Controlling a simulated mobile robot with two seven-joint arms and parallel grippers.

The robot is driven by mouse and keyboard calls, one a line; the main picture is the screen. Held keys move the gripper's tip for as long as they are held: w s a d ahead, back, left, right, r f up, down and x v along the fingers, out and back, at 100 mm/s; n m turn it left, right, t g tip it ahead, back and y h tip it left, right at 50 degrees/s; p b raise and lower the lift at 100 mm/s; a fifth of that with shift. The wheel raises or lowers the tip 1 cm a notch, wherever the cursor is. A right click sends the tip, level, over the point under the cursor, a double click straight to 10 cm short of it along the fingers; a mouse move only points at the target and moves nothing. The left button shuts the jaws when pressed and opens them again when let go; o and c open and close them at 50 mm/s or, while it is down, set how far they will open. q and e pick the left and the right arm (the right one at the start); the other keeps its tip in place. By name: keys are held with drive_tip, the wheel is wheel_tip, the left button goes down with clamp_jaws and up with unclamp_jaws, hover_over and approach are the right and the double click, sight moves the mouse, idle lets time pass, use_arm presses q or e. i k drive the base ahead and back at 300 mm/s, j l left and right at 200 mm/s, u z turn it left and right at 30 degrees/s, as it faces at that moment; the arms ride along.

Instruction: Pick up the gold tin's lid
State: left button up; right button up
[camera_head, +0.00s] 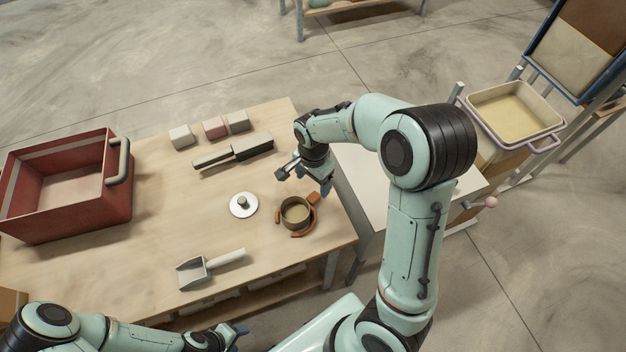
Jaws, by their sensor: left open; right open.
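A small gold-brown tin (295,213) stands open near the table's right end, with orange-brown pieces around it. A pale round lid (243,205) with a dark knob lies flat on the table just left of the tin, apart from it. My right gripper (304,181) is open and empty, above the table behind the tin and to the right of the lid. My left gripper (236,338) is open at the bottom edge, in front of the table, well away from the lid; it is only partly visible.
A red bin (62,205) stands at the table's left. A metal scoop (195,272) lies at the front, a grey long-handled tool (235,152) at the back near several small blocks (214,128). A cream tray (513,112) is at right. Table left of the lid is clear.

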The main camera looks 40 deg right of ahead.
sight(244, 205)
drive_tip(key=k, duration=1)
